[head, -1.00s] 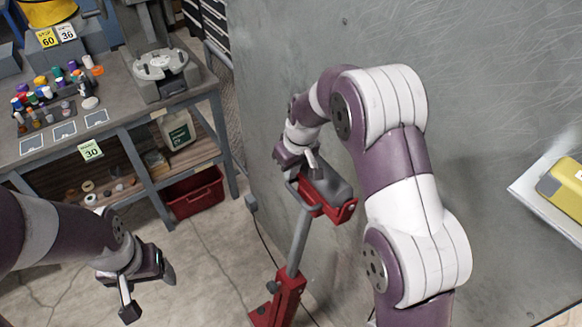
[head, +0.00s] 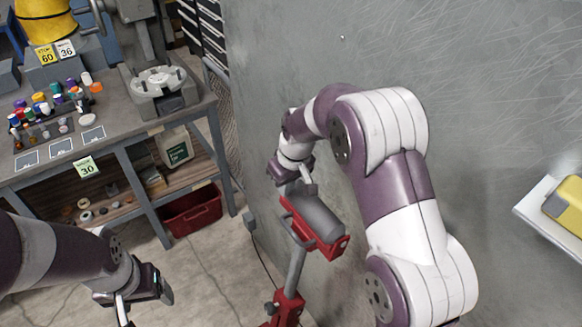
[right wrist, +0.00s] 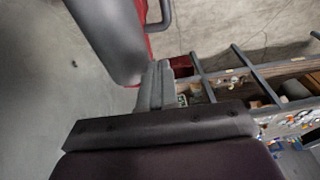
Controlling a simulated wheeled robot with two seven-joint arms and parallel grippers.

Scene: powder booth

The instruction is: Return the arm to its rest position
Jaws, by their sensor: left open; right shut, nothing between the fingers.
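My right arm reaches in from the lower right in the head view. Its gripper (head: 297,182) is shut and empty, just behind and above the upper end of a red stand (head: 335,246) that carries a grey cylinder (head: 318,215). In the right wrist view, the two grey fingers (right wrist: 155,86) are together, beside the grey cylinder (right wrist: 105,35); I cannot tell whether they touch it. My left gripper (head: 144,300) is open and empty over the floor at the lower left.
A workbench (head: 125,135) with small colored pots and a grey machine (head: 160,85) stands at the left. A red bin (head: 192,212) sits under it. A grey wall (head: 470,100) runs behind my right arm. A yellow object lies on a white shelf (head: 535,205) at right.

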